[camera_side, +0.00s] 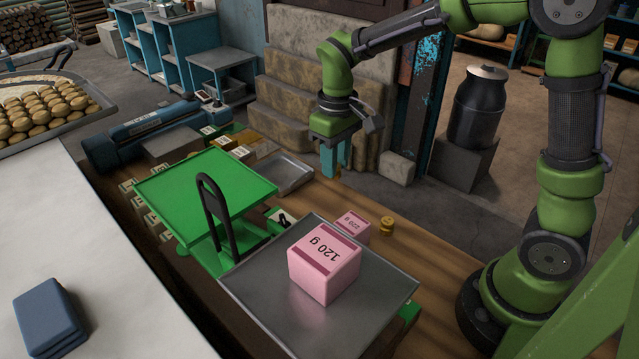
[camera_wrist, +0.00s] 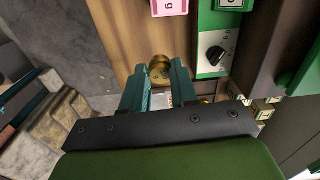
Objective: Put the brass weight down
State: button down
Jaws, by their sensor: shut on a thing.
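My gripper (camera_side: 334,168) hangs fingers down over the wooden table, at its far edge. It is shut on a small brass weight (camera_side: 338,174), mostly hidden by the fingers in the side view. In the wrist view the brass weight (camera_wrist: 160,68) shows at the tips of my teal fingers (camera_wrist: 164,84), with wood around it. It appears to be above the table; the exact gap is hard to tell.
A green balance has a green pan (camera_side: 150,190) and a steel pan (camera_side: 245,290) bearing a large pink 120 g block (camera_side: 324,262). A shallow steel tray (camera_side: 300,176) lies left of my gripper.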

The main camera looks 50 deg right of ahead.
jog(key=s+a+r+m, duration=0.2)
jog(key=s+a+r, duration=1.05)
jog(key=r, duration=0.35)
jog(key=w+a, duration=0.3)
jog(key=w, duration=0.1)
jog(key=w+a+f, duration=0.1)
jog(key=w+a, duration=0.2)
jog(key=w, duration=0.2)
jog(key=w+a+f, duration=0.1)
jog(key=w+a, duration=0.2)
jog(key=w, duration=0.1)
jog(key=shift+w+a, duration=0.3)
jog(key=shift+w, duration=0.05)
jog(key=shift+f, duration=1.7)
jog(key=shift+f, duration=0.15)
jog(key=c, duration=0.9)
grip_release()
